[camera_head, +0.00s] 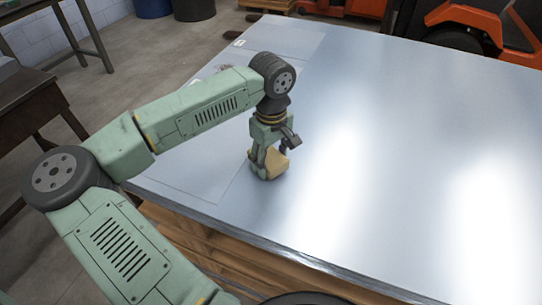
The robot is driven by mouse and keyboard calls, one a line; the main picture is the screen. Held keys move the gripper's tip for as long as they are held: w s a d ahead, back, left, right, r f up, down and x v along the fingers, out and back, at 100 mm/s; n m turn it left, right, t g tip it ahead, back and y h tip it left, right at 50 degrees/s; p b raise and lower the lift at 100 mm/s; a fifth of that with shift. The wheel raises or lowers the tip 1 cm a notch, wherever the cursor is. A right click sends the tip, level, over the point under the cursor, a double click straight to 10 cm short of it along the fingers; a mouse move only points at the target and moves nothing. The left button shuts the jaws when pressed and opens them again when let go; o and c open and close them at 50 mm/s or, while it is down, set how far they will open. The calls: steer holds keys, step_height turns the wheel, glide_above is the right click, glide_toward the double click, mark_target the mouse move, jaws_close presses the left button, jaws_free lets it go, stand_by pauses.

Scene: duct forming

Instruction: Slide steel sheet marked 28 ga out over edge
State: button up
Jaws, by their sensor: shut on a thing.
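Thin steel sheets lie flat on a large shiny metal surface. One sheet (195,165) is at the near left, partly behind my arm. Another sheet (285,38) is at the far left. Small pale labels show near their left edges, but the print is too small to read, so I cannot tell which is marked 28 ga. My gripper (269,160) points down near the right edge of the near sheet, shut on a tan block (273,163). The block is low at the surface; I cannot tell whether it touches the sheet. My arm hides part of the near sheet.
The large metal surface (400,150) rests on wooden pallet boards (230,258) and is clear to the right. A dark table (35,110) stands at the left.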

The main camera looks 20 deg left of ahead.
mark_target(244, 160)
steer(key=shift+f+b, duration=0.65)
stand_by(0.4)
steer(key=shift+a+r, duration=0.1)
steer(key=shift+a+r, duration=0.1)
steer(key=shift+a, duration=1.1)
steer(key=shift+w+a+b, duration=0.1)
steer(key=shift+a+b, duration=0.45)
steer(key=shift+a, duration=0.7)
steer(key=shift+a+f+b, duration=0.2)
steer(key=shift+a+b, duration=0.1)
steer(key=shift+a, duration=0.95)
